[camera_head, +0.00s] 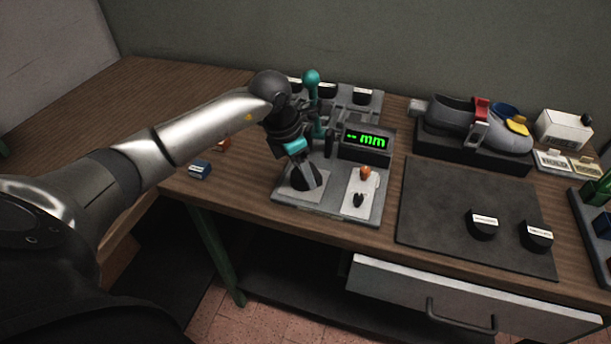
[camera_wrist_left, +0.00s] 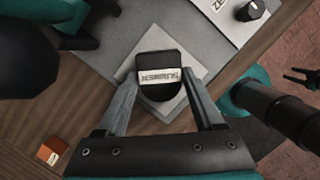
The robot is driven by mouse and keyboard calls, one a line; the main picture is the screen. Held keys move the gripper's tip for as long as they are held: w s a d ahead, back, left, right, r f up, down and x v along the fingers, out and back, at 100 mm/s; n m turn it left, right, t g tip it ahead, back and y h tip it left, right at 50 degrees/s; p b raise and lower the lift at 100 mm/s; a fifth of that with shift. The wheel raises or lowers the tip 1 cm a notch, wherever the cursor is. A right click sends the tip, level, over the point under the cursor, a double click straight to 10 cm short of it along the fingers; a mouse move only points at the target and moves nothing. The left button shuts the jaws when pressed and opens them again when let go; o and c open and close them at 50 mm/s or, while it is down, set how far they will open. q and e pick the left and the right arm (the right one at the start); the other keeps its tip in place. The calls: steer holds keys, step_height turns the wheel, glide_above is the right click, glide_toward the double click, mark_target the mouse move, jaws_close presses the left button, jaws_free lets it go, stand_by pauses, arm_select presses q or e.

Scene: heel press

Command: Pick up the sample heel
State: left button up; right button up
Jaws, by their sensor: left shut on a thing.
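The sample heel, a black rounded block with a white label, shows in the left wrist view (camera_wrist_left: 160,92). It is between the two fingers of my left gripper (camera_head: 305,183). My left gripper also shows in the left wrist view (camera_wrist_left: 162,88), shut on the heel's sides. The heel is over the pale square plate of the grey gauge base (camera_head: 330,206). I cannot tell whether it touches the plate. In the head view the fingers mostly hide the heel.
The gauge display (camera_head: 364,142) reads "-- mm" in green. A teal-knobbed lever (camera_head: 311,78) stands close behind my gripper. Two black heels (camera_head: 482,226) (camera_head: 536,237) lie on a dark mat (camera_head: 435,205). A shoe fixture (camera_head: 470,125) stands at the back right.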

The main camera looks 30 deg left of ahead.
arm_select(q)
jaws_close()
steer(key=shift+r, duration=0.15)
